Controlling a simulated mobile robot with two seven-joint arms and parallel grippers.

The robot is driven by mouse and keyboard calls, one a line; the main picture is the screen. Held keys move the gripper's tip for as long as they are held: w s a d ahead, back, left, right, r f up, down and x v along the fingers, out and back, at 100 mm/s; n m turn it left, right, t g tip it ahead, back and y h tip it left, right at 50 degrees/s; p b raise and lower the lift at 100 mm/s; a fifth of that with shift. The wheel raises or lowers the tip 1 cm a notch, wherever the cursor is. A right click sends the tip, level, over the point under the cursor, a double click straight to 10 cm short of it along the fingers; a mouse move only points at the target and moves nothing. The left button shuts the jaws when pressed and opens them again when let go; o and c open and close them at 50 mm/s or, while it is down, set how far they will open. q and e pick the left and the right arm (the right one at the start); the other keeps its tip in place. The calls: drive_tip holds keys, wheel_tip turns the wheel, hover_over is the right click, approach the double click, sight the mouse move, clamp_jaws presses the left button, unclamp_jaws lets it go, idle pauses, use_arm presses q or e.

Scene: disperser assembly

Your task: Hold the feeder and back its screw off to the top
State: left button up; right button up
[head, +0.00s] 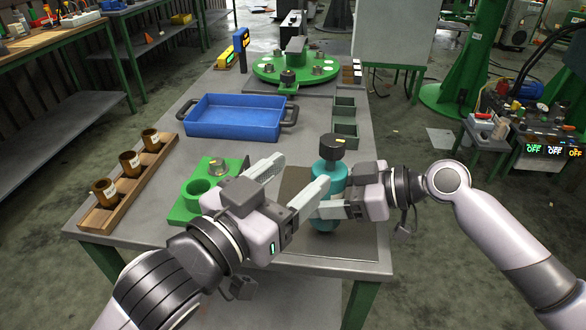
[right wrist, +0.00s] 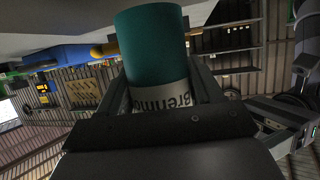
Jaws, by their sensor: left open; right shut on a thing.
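The feeder (head: 328,222) is a teal bottle-like body standing upright near the table's front right. Its black screw (head: 331,149) with a knob sits on top. My right gripper (head: 330,207) comes in from the right and is shut on the feeder's body. In the right wrist view the teal feeder (right wrist: 152,50) is between the fingers, with a white lettered label below; the screw is out of that picture. My left gripper (head: 302,171) is open and empty, just left of the feeder; one finger overlaps it in the picture. I cannot tell whether they touch.
A green holder (head: 187,207) with round sockets stands left of my left gripper. A wooden rack (head: 137,185) holds brown cups at the far left. A blue tray (head: 235,135), small green bins (head: 344,129) and a green round turntable (head: 262,69) are farther back.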

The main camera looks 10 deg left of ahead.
drive_tip(key=o, duration=1.5)
